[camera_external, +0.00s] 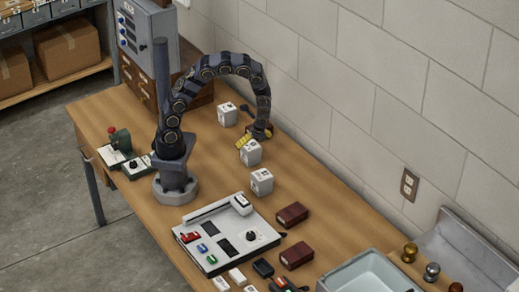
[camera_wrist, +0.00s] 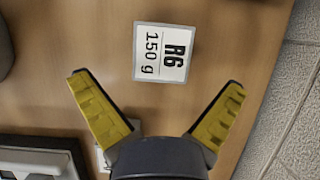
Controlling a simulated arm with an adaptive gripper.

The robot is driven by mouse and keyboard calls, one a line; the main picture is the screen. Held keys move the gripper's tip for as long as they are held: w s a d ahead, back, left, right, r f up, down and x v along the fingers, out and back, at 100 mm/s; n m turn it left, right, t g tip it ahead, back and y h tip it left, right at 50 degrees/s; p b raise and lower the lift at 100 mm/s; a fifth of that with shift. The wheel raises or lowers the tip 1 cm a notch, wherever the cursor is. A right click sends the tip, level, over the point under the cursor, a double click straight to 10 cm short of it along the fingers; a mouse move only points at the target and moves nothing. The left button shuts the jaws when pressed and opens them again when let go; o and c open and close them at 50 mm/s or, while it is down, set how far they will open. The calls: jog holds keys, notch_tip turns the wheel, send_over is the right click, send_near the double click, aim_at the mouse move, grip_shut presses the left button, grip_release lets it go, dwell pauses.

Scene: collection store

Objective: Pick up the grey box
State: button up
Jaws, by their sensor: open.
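Three pale grey-white boxes with printed labels stand in a row on the table: a far one (camera_external: 228,114), a middle one (camera_external: 250,152) and a near one (camera_external: 262,182). I cannot tell which one the task calls the grey box. My gripper (camera_external: 248,139) is low, close to the middle box, with its yellow finger pads showing. Another white thing (camera_wrist: 102,157) is partly hidden behind the gripper.
A flat grey panel device (camera_external: 228,235) lies at the front, with dark red boxes (camera_external: 291,215) and (camera_external: 297,255) beside it. A grey basin (camera_external: 370,275) stands at the right. The block wall (camera_external: 300,50) runs close behind the row. Bare wood lies around the boxes.

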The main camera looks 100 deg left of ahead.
aim_at(252, 146)
jog(key=x, duration=0.5)
jog(key=shift+a+f, duration=0.1)
jog(key=c, duration=1.1)
jog(key=shift+c, duration=0.2)
